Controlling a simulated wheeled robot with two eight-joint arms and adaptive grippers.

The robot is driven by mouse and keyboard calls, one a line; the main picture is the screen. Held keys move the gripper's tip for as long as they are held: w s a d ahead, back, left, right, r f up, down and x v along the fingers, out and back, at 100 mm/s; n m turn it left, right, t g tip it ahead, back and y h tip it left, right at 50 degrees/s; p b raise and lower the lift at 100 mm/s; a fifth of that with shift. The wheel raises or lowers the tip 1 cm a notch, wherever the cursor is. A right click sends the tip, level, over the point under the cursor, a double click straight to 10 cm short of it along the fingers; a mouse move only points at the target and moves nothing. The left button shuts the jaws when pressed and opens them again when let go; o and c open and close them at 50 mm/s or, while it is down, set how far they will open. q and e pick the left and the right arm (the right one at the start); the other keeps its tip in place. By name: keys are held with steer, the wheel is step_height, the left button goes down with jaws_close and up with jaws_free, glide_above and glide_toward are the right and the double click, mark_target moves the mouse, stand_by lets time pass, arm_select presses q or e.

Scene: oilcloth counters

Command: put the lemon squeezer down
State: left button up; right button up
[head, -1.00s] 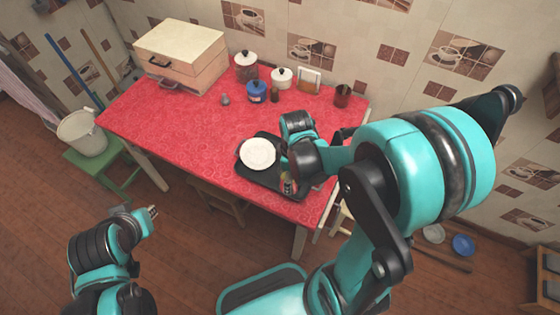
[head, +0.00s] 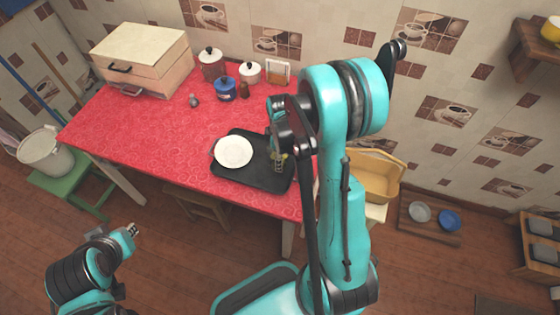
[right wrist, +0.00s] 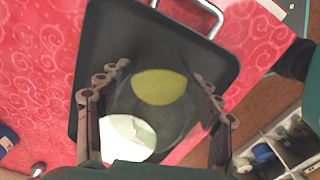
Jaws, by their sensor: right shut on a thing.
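The lemon squeezer (right wrist: 160,88) shows in the right wrist view as a see-through round body with a yellow part, between the two fingers of my right gripper (right wrist: 158,118). The fingers are shut on its sides. In the head view a small yellowish part of the squeezer (head: 278,163) shows below my right gripper (head: 279,150), over the right part of the black tray (head: 262,178). I cannot tell whether its base touches the tray. My left gripper (head: 132,231) is empty, low in front of the table; its finger gap is too small to judge.
A white plate (head: 233,151) sits on the tray's left part, close to the squeezer. The tray has a metal handle (right wrist: 213,18). Jars, a blue pot (head: 226,89) and a wooden bread box (head: 140,57) stand at the back. The red tabletop (head: 150,125) is clear left of the tray.

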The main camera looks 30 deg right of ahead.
step_height(320, 180, down, 2)
steer(key=shift+r, duration=0.1)
steer(key=o, duration=1.4)
steer(key=shift+b, duration=0.3)
